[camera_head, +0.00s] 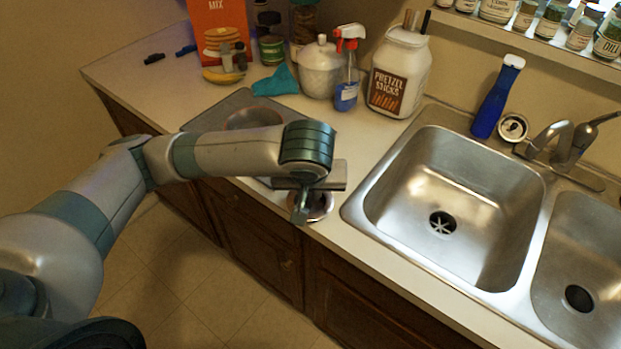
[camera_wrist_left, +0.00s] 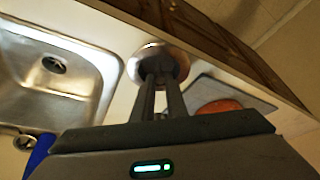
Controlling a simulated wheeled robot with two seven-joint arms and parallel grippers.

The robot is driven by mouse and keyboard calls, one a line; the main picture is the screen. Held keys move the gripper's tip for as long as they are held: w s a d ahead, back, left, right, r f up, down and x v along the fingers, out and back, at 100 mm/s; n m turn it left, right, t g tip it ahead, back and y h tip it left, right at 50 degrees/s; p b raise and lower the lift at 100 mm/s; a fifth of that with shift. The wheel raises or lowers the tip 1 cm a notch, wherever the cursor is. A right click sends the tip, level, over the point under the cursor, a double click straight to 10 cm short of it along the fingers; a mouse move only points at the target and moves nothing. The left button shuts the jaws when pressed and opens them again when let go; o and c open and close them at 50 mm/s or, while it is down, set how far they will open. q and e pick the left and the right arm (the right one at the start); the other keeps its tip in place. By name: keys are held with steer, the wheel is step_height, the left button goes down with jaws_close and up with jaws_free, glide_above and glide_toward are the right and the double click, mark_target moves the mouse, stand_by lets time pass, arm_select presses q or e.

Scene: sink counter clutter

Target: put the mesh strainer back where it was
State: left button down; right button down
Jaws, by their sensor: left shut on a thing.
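My left gripper (camera_head: 302,208) reaches over the front of the counter, left of the large sink basin. It is shut on a small round metal thing with a shiny rim, which looks like the mesh strainer (camera_head: 322,208). The fingers and wrist hide part of it in the head view. In the left wrist view the strainer (camera_wrist_left: 160,54) sits at the tips of the left gripper (camera_wrist_left: 158,78), near the counter's front edge. Whether it touches the counter, I cannot tell. My right gripper is not in view.
A grey mat (camera_head: 213,117) with a brown round dish (camera_head: 252,117) lies left, partly behind my arm. The large basin (camera_head: 450,200) is empty. A pretzel jar (camera_head: 398,75), spray bottle (camera_head: 347,75) and white canister (camera_head: 320,72) stand behind. A blue bottle (camera_head: 497,98) stands behind the sink.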

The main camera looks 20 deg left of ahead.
arm_select(q)
steer(key=shift+w+a+r, duration=0.1)
steer(key=shift+w+a, duration=0.05)
steer(key=shift+w, duration=0.35)
steer(key=shift+w, duration=0.1)
steer(key=shift+w+a, duration=0.1)
steer(key=shift+w, duration=0.15)
steer(key=w, duration=0.1)
steer(key=w+a+p, duration=0.1)
steer(key=w, duration=0.1)
steer(key=shift+w+r, duration=0.1)
steer(key=shift+w, duration=0.05)
steer(key=shift+f+p, duration=0.3)
steer(key=shift+f, duration=0.6)
steer(key=c, duration=1.8)
jaws_free()
steer(key=shift+f, duration=0.1)
steer(key=shift+o, duration=0.2)
